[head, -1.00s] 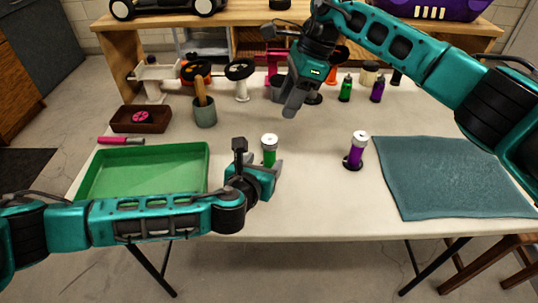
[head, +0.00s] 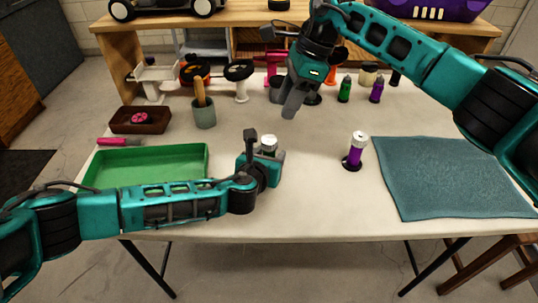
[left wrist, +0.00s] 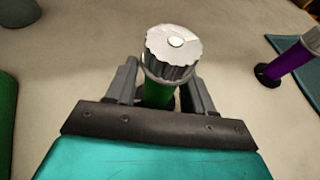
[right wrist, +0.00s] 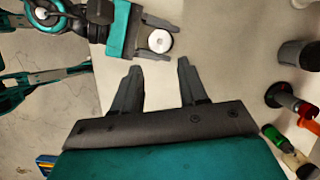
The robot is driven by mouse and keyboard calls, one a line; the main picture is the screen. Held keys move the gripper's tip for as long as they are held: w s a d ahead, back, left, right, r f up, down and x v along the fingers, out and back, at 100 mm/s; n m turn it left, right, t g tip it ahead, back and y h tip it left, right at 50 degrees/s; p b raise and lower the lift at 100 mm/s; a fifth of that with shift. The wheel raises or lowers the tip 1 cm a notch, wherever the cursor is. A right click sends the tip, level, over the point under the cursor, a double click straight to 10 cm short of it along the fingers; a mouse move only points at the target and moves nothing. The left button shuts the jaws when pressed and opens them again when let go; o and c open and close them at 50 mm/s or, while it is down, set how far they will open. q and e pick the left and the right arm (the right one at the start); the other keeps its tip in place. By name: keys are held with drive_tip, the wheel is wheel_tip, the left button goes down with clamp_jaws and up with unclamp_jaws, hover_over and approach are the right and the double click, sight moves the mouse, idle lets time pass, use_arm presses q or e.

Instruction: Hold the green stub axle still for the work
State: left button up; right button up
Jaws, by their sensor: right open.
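The green stub axle (left wrist: 158,95), with a ribbed silver-white cap (left wrist: 174,45), stands upright on the table. Its cap also shows in the head view (head: 269,143); its lower part is hidden there by my left gripper. My left gripper (head: 272,158) is low at the table, with one finger on each side of the green post in the left wrist view (left wrist: 163,85). Its fingers look spread, and I see no clear grip. My right gripper (head: 291,108) is open and empty above the table, farther back; its two fingers show apart in the right wrist view (right wrist: 157,80).
A purple stub axle (head: 355,155) stands to the right, beside a blue-grey mat (head: 440,175). A green tray (head: 150,160) lies to the left. A cup with a wooden handle (head: 204,112) and several bottles and parts stand behind. The table's middle is clear.

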sight(269, 139)
use_arm(q)
drive_tip(key=c, duration=0.8)
drive_tip(key=shift+c, duration=0.2)
use_arm(e)
drive_tip(key=o, duration=0.3)
drive_tip(key=shift+a+r+n, duration=0.1)
drive_tip(key=shift+n, duration=0.2)
drive_tip(key=shift+o, duration=0.6)
drive_tip(key=shift+a+r+n+h, duration=0.15)
drive_tip(key=shift+a+n+h, duration=0.3)
drive_tip(key=shift+n, duration=0.75)
drive_tip(key=a+f+n+h, duration=0.1)
drive_tip(key=f+n, duration=0.2)
drive_tip(key=n, duration=0.1)
drive_tip(key=a+f+n+h, duration=0.1)
drive_tip(key=f+n, duration=0.2)
drive_tip(key=n, duration=0.1)
drive_tip(key=a+f+n+h, duration=0.1)
drive_tip(key=f+n, duration=0.2)
drive_tip(key=n, duration=0.1)
drive_tip(key=shift+s+f+t, duration=0.25)
drive_tip(key=shift+s+t, duration=0.05)
